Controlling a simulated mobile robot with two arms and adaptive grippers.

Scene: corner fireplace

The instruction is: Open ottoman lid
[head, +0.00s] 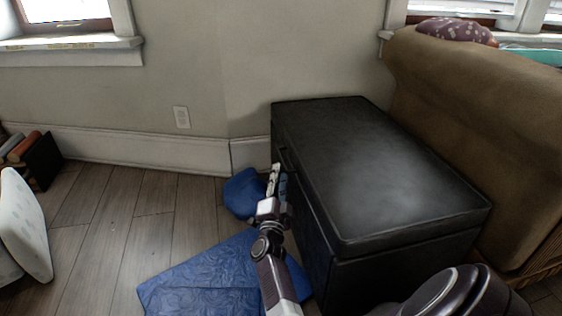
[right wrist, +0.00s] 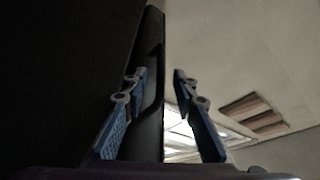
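The ottoman (head: 318,235) is a black box against the wall, and its flat black lid (head: 365,165) lies shut on top. My right gripper (head: 276,172) is at the ottoman's left side, near the lid's edge. In the right wrist view the blue-padded fingers (right wrist: 157,80) are spread apart. A dark edge of the ottoman (right wrist: 152,120) with a loop-like tab (right wrist: 155,75) shows between them, close to the left finger. I cannot tell whether the finger touches it. My left gripper is not in view.
A brown sofa (head: 490,120) stands close along the ottoman's right side. A blue cushion (head: 242,193) and a blue mat (head: 205,278) lie on the floor to its left. A white cushion (head: 22,225) is at the left edge.

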